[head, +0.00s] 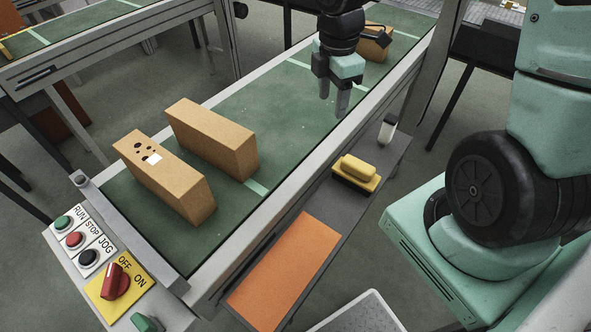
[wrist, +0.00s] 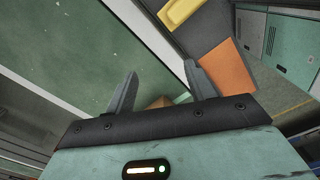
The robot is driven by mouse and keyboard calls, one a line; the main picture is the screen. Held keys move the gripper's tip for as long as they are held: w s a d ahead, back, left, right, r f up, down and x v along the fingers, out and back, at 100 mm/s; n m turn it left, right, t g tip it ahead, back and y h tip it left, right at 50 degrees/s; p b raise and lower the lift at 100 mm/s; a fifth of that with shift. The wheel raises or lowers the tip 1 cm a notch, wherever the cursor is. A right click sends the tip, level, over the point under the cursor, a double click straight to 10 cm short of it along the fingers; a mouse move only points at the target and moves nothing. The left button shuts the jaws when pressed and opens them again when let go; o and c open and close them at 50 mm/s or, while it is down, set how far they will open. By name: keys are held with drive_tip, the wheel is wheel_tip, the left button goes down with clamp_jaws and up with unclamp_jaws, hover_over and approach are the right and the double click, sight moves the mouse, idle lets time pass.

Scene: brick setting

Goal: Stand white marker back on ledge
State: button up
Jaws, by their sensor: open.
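A white marker (head: 386,131) with a dark top stands at the far end of the narrow grey ledge (head: 350,205) beside the conveyor. It looks upright or slightly tilted; I cannot tell which. I cannot make it out in the wrist view. My gripper (head: 334,100) is open and empty, fingers pointing down, above the green belt and to the left of the marker. The gripper also shows in the wrist view (wrist: 161,70), with nothing between its fingertips.
Two cardboard boxes (head: 212,140) (head: 165,178) stand on the belt (head: 275,110); another (head: 374,45) is behind my gripper. A control panel (head: 100,255) is at lower left.

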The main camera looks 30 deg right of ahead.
drive_tip(key=s+a+r+m, duration=0.2)
drive_tip(key=s+a+m, duration=0.2)
drive_tip(key=s+a, duration=0.4)
drive_tip(key=s+a+r+m, duration=0.3)
drive_tip(key=s+a+m, duration=0.2)
drive_tip(key=s+a, duration=0.4)
drive_tip(key=shift+s+a+r+y, duration=0.15)
drive_tip(key=shift+s+a+y, duration=0.2)
drive_tip(key=shift+a, duration=0.85)
